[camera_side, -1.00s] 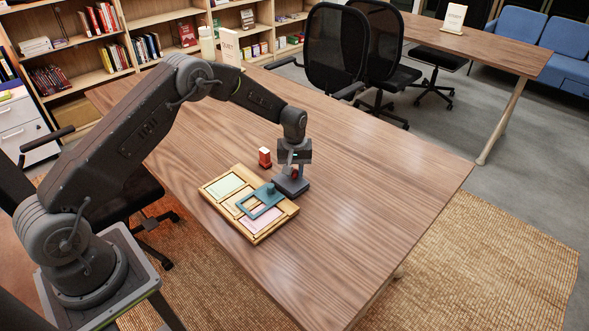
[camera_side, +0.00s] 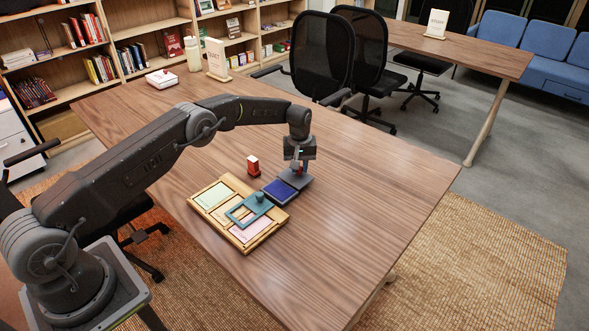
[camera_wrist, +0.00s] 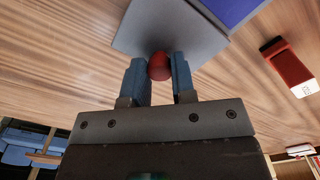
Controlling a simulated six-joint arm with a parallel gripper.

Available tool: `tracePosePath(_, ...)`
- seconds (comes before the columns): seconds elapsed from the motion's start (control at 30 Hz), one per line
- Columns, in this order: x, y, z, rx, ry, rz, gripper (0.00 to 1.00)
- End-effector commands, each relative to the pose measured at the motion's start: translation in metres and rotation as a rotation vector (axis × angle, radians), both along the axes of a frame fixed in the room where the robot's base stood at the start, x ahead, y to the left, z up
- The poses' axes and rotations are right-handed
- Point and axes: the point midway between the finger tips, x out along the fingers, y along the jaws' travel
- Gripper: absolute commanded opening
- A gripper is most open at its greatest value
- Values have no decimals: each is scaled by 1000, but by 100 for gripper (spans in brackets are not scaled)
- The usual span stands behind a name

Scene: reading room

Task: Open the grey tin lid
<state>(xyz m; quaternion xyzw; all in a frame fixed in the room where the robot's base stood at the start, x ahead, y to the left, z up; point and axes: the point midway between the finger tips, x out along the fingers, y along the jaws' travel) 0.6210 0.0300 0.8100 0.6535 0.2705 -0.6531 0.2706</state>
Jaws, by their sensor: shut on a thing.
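The grey tin (camera_side: 270,198) stands on the table beside the wooden tray's right corner. Its deep blue inside (camera_side: 280,190) is uncovered; a corner of it also shows in the wrist view (camera_wrist: 226,10). The grey lid (camera_side: 303,181) is at the tin's far right side, away from the blue face. My gripper (camera_side: 297,170) is above the lid, shut on its red knob. In the wrist view, the red knob (camera_wrist: 159,66) sits between the two fingers, with the grey lid (camera_wrist: 165,30) beyond it. Whether the lid is hinged to the tin is unclear.
The table right of the tin is clear.

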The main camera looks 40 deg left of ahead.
Motion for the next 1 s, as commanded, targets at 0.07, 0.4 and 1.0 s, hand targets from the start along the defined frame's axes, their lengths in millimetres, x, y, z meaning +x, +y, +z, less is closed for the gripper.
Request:
tracePosePath(0.07, 2, 0, 0, 1, -1, 0, 0)
tracePosePath(0.4, 3, -1, 0, 0, 0, 0, 0)
tracePosePath(1.0, 3, 0, 4, -1, -1, 0, 50)
